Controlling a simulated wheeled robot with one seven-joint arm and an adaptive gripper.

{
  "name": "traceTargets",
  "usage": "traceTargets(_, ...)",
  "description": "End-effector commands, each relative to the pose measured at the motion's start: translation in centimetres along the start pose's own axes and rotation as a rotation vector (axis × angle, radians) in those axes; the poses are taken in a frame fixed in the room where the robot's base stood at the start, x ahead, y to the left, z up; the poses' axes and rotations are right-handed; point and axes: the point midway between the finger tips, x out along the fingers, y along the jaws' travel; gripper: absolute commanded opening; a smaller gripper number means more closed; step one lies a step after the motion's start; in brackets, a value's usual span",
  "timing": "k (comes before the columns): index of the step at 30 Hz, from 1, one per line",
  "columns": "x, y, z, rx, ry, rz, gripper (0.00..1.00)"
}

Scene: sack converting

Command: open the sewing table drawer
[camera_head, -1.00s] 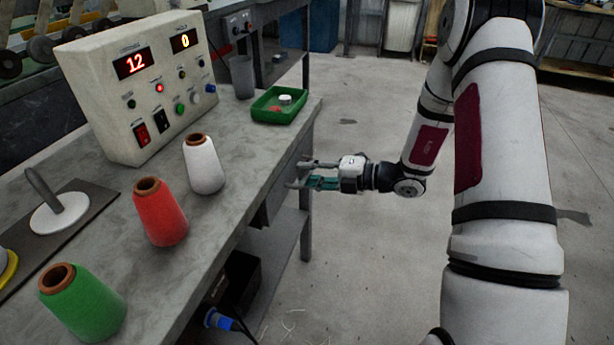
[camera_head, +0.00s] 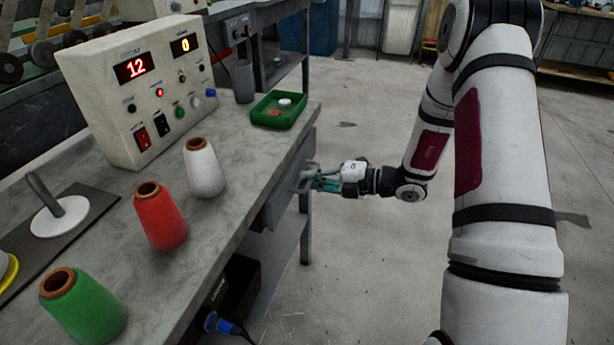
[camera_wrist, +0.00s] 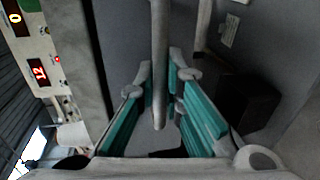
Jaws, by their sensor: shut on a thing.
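The grey sewing table (camera_head: 228,208) runs along the left in the head view. Its drawer (camera_head: 279,204) is a grey front under the tabletop at the far right end, and no clear gap shows around it. My gripper (camera_head: 309,179) is at the drawer front, below the tabletop edge. In the wrist view, the drawer's grey bar handle (camera_wrist: 159,60) runs between the two teal-padded fingers of my gripper (camera_wrist: 160,76), which are shut on it. The drawer front (camera_wrist: 124,35) lies behind the bar. The inside of the drawer is hidden.
On the tabletop are a control box (camera_head: 140,95), white (camera_head: 204,168), red (camera_head: 161,217) and green (camera_head: 84,307) thread cones, a grey cup (camera_head: 243,82) and a green tray (camera_head: 279,110). A dark box (camera_head: 236,283) sits below. The floor (camera_head: 360,270) beside the table is clear.

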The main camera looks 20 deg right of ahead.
Motion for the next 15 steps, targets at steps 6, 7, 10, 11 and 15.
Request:
traceTargets(6, -4.2, -0.7, 0.1, 0.005, -0.006, -0.003, 0.0)
traceTargets(7, -5.0, -0.8, 0.1, 0.004, -0.007, -0.003, 0.0)
traceTargets(10, -7.4, -1.3, 0.1, 0.005, -0.006, -0.002, 0.0)
traceTargets(11, -8.2, -1.4, 0.1, 0.004, -0.007, -0.002, 0.0)
traceTargets(15, -11.6, -2.2, 0.0, 0.003, -0.006, -0.002, 0.0)
